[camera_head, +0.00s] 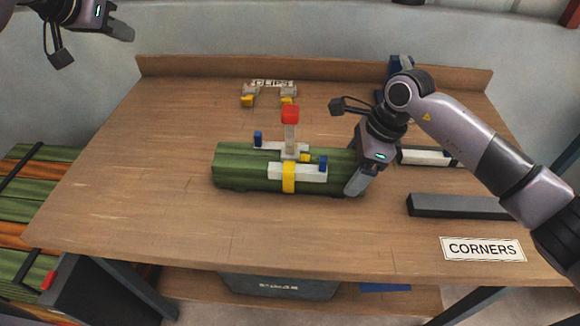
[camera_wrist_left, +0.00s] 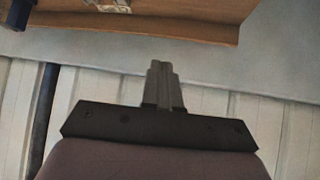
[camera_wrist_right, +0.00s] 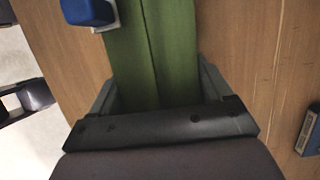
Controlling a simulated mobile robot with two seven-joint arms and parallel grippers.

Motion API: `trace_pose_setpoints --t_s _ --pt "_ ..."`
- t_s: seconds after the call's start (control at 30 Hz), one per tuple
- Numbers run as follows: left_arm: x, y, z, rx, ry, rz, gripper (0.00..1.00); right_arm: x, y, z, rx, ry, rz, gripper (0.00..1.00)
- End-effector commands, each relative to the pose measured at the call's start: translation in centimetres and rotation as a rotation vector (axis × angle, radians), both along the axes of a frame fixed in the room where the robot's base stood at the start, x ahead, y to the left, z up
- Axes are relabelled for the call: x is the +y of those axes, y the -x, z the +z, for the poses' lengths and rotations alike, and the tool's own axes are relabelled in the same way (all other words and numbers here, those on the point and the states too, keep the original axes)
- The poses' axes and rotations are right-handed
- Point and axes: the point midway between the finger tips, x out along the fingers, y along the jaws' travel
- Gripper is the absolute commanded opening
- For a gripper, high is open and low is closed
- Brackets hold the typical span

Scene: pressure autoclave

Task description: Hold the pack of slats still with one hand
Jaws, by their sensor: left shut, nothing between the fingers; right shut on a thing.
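The pack of green slats (camera_head: 235,167) lies flat across the middle of the table. A white piece with a yellow band (camera_head: 289,177) and blue ends sits over its middle, and a grey upright part with a red top (camera_head: 290,115) stands on it. My right gripper (camera_head: 358,178) is shut on the right end of the pack. In the right wrist view, its fingers (camera_wrist_right: 158,85) lie along both sides of the green slats (camera_wrist_right: 155,40). My left gripper (camera_head: 122,31) is shut and empty, high at the upper left, away from the pack; it also shows in the left wrist view (camera_wrist_left: 163,68).
Clips (camera_head: 248,100) lie by the CLIPS label (camera_head: 270,84) at the back. Stacked slats (camera_head: 40,205) stand left of the table. The table's left part is clear.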

Motion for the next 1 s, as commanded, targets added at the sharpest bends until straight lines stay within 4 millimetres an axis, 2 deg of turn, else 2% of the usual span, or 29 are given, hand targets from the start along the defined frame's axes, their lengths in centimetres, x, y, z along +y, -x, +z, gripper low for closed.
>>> trace_pose_setpoints --t_s 0.03,0.2,0.4,0.5,0.6,0.7,0.87,1.0 --pt "-3.0 0.0 0.0 0.031 0.001 -0.050 0.00 0.1 0.0 0.0 0.000 -0.002 0.001 0.43" --pt "-11.3 1.5 -0.3 0.154 -0.018 -0.195 0.00 0.1 0.0 0.0 0.000 -0.002 0.001 0.43" --pt "-20.4 5.1 -0.3 0.302 -0.104 -0.368 0.00 0.1 0.0 0.0 0.000 -0.002 0.001 0.43" --pt "-24.0 7.3 -0.4 0.369 -0.168 -0.439 0.00 0.1 0.0 0.0 0.000 -0.002 0.001 0.43" --pt "-26.4 9.3 -0.4 0.422 -0.230 -0.493 0.00 0.1 0.0 0.0 0.000 -0.003 0.001 0.43" --pt "-27.9 10.6 -0.4 0.456 -0.277 -0.526 0.00 0.1 0.0 0.0 0.000 -0.003 0.001 0.43" --pt "-28.8 11.6 -0.6 0.481 -0.311 -0.547 0.00 0.1 0.0 0.0 0.000 -0.003 0.001 0.43" --pt "-28.8 11.7 -1.7 0.486 -0.314 -0.547 0.00 0.1 0.0 0.0 0.000 -0.003 0.001 0.43"
